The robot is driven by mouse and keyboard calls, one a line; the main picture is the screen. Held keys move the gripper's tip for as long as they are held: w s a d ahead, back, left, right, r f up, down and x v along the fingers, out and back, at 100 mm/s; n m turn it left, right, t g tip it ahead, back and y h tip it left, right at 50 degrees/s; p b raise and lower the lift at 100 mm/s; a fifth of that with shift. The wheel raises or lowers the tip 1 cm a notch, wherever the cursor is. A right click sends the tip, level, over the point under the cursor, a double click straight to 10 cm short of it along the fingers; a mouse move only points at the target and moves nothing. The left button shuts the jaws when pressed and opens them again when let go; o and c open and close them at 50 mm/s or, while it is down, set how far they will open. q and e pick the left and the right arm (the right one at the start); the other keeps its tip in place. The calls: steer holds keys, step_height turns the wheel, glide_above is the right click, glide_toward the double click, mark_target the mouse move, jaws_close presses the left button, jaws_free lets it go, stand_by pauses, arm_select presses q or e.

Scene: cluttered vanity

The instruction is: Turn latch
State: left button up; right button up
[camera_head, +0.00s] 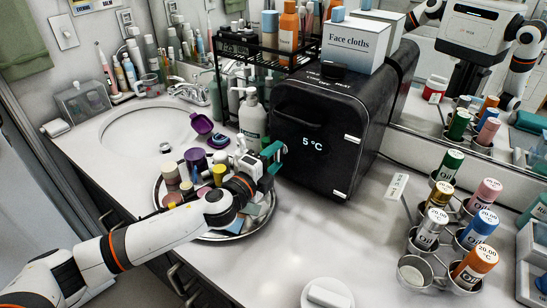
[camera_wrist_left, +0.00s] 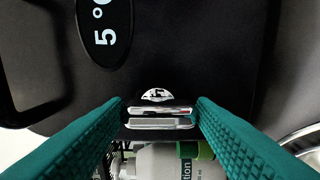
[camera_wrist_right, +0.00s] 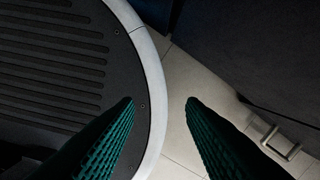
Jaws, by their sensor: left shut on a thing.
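A black mini fridge (camera_head: 315,135) with a "5 °C" display stands at the back centre of the counter. My left gripper (camera_head: 274,155) is at the left side of its front. In the left wrist view, a small silver latch (camera_wrist_left: 160,111) sits on the black door between the green fingertips (camera_wrist_left: 161,108), and the gripper is shut on it. The latch bar lies crosswise in that view. The gripper hides the latch in the head view. My right gripper (camera_wrist_right: 160,102) is open and empty, low above the floor and outside the head view.
A round tray (camera_head: 243,237) of bottles and cups lies under my left forearm. A white pump bottle (camera_head: 252,118) stands close left of the fridge. A rack (camera_head: 410,240) of oil bottles stands at right. The counter between fridge and rack is mostly clear.

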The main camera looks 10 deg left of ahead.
arm_select(q)
steer(key=o, duration=0.7)
steer(key=b+v, duration=0.2)
steer(key=v, duration=1)
steer(key=shift+f, duration=0.15)
